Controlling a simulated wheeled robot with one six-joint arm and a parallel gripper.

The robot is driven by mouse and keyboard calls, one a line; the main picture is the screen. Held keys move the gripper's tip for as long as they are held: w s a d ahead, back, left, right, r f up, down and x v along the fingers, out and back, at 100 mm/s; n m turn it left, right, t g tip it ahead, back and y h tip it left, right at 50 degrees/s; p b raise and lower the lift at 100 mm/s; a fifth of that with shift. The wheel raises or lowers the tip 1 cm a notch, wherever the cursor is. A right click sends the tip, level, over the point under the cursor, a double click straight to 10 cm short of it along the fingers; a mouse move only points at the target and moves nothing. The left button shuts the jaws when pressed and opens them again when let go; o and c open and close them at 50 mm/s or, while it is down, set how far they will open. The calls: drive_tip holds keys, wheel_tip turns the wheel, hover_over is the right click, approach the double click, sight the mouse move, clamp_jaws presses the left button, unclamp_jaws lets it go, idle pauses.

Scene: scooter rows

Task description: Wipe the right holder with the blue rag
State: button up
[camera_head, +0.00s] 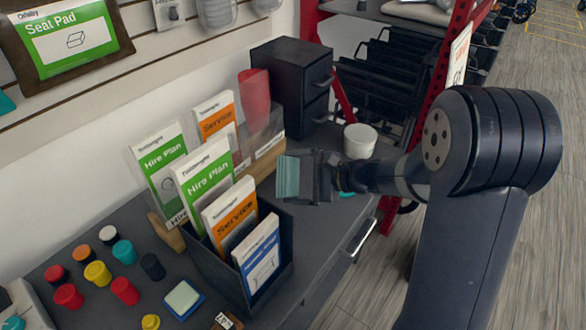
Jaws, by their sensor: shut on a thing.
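My gripper (309,178) is shut on a teal-blue folded piece, seemingly the blue rag (288,177), whose flat face points left. It is to the right of the leaflets, above the counter, and I cannot tell whether it touches anything. A clear holder, the right one of the back pair (262,124), stands on a wooden base behind the gripper. The left holder (160,165) has a green Hire Plan leaflet and a wooden base.
A black box (278,268) with several leaflets stands in front, close to my gripper. A black drawer unit (290,75) and a white tub (360,140) stand behind. Several coloured caps (97,273) and a sponge pad (183,299) lie at the front left.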

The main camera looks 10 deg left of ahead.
sight(293, 157)
drive_tip(key=m+t+b, duration=0.1)
drive_tip(key=w+r+t+y+b, duration=0.1)
drive_tip(key=t+b, duration=0.1)
drive_tip(key=w+a+r+m+t+b, duration=0.1)
drive_tip(key=b, duration=0.1)
drive_tip(key=shift+w+a+m+y, duration=0.1)
drive_tip(key=shift+w+m+y, duration=0.2)
drive_tip(key=shift+y, duration=0.1)
drive_tip(key=shift+w+r+m+t+b, duration=0.4)
drive_tip(key=shift+r+t, duration=0.3)
drive_tip(key=shift+t, duration=0.1)
drive_tip(key=p+x, duration=0.1)
drive_tip(key=x, duration=0.4)
drive_tip(key=shift+w+a+r, duration=0.1)
drive_tip(key=shift+w+a, duration=0.1)
drive_tip(key=shift+a, duration=0.1)
drive_tip(key=shift+x, duration=0.95)
drive_tip(key=shift+w, duration=0.1)
drive_tip(key=shift+w+d+b, duration=0.15)
drive_tip(key=shift+w+d, duration=0.7)
drive_tip(key=shift+w, duration=0.5)
drive_tip(key=shift+w+d+b, duration=0.2)
drive_tip(key=shift+w+d, duration=0.6)
drive_tip(key=shift+w, duration=0.55)
drive_tip(key=shift+w+d+b, duration=0.15)
drive_tip(key=shift+w+d, duration=0.7)
drive_tip(key=shift+w, duration=0.5)
drive_tip(key=shift+a+b, duration=0.1)
drive_tip(key=shift+b, duration=0.25)
